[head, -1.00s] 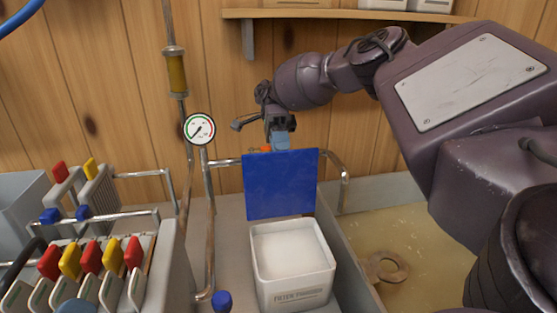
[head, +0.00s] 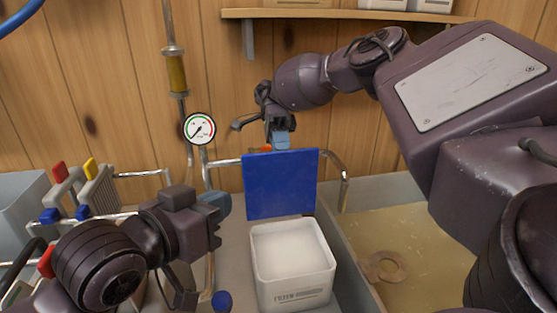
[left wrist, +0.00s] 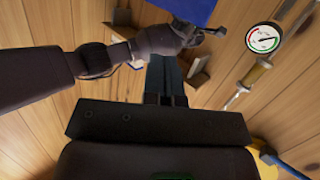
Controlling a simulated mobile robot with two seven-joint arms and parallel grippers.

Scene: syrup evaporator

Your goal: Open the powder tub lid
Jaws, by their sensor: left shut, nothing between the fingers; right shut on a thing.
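The white powder tub (head: 292,286) stands below the wall, full of white powder. Its blue lid (head: 280,184) stands upright at the back edge, swung open; a corner of blue, likely this lid, also shows in the left wrist view (left wrist: 190,10). My right gripper (head: 281,141) is at the lid's top edge, shut on the lid; its fingertips are partly hidden there. My left gripper (head: 216,204) is shut and empty, left of the lid and apart from it. Its closed fingers also show in the left wrist view (left wrist: 166,75).
A metal rail (head: 341,185) runs behind the lid. A pressure gauge (head: 200,129) and pipe stand to the left. A rack of coloured clips (head: 75,190) is at the far left, partly behind my left arm. A ring (head: 386,267) lies on the tan surface at right.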

